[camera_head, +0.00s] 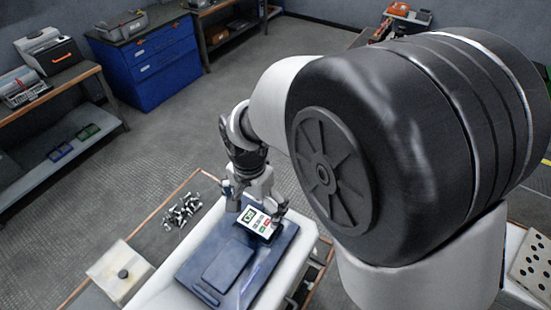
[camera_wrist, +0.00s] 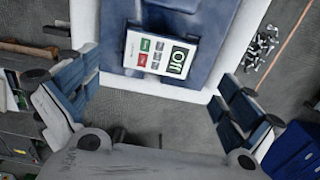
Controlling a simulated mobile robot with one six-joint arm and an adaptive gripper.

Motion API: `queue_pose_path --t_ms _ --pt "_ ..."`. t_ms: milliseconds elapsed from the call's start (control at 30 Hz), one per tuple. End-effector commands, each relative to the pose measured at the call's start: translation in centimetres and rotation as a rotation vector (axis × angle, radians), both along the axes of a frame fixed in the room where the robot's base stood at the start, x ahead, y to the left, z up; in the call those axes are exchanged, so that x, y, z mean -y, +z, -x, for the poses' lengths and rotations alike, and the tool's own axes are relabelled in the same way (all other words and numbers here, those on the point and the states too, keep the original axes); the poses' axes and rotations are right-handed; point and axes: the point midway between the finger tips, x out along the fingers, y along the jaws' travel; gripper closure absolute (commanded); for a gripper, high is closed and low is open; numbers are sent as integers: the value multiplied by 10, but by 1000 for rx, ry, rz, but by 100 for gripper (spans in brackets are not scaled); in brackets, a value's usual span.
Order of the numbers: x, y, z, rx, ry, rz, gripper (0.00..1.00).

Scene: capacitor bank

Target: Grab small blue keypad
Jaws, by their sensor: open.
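The small keypad (camera_head: 260,219) has a white face with a screen and red and green buttons, and a dark blue edge. It lies at the far end of a blue case (camera_head: 215,262) on a white stand. In the wrist view the keypad (camera_wrist: 160,52) reads "Off" and sits near the top middle. My gripper (camera_head: 256,207) is over the keypad with a finger on either side. In the wrist view my gripper (camera_wrist: 158,88) is wide open, with its fingers apart from the keypad and nothing between them. Exact height above the keypad is hard to tell.
A pile of bolts (camera_head: 181,212) lies on the bench left of the stand. A pale plate with a dark knob (camera_head: 123,274) is at the bench's front left. A blue drawer cabinet (camera_head: 146,62) and a shelf (camera_head: 62,92) stand behind. The floor between is clear.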

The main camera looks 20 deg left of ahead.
Motion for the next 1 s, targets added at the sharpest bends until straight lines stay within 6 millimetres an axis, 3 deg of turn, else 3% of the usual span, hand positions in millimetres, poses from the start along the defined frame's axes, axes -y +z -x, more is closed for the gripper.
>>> queue_pose_path --t_ms 100,333,600,900,1000 --pt "0 -17 0 -1 0 1 0" --pt "1 -33 -1 -1 0 1 0" --pt "2 -71 -4 -2 1 2 0" --pt "2 -76 -5 0 1 0 0" --pt "2 -76 -5 0 1 -1 5"
